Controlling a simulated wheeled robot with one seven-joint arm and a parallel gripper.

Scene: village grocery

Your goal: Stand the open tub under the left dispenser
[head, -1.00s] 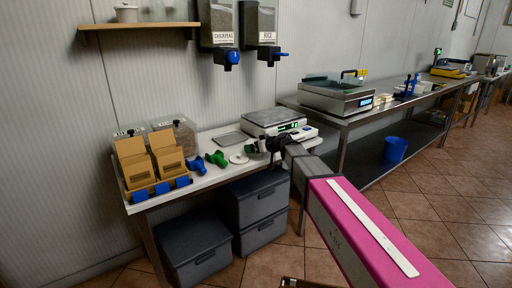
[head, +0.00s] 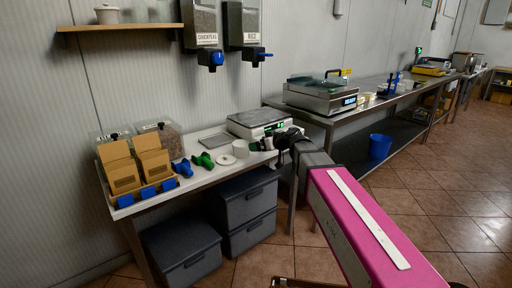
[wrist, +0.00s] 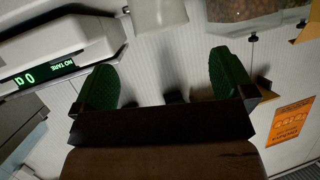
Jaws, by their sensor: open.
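A small white open tub (head: 240,149) stands upright on the white side table in the head view, just left of my gripper (head: 264,144). A flat white disc (head: 227,159), perhaps its lid, lies beside it. The left dispenser (head: 201,24), labelled chickpeas, hangs on the wall above, with a blue handle (head: 217,58) at its outlet. My gripper's green fingers (wrist: 163,65) are spread wide in the wrist view with nothing seen between them. A pale rounded thing (wrist: 158,12) at that view's top edge may be the tub; I cannot tell.
A rice dispenser (head: 242,24) hangs to the right. A scale (head: 256,121) and grey tray (head: 215,140) sit at the table's back. Green (head: 203,160) and blue (head: 182,168) scoops lie left of the tub. Cardboard boxes (head: 123,172) and clear bins crowd the left end.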

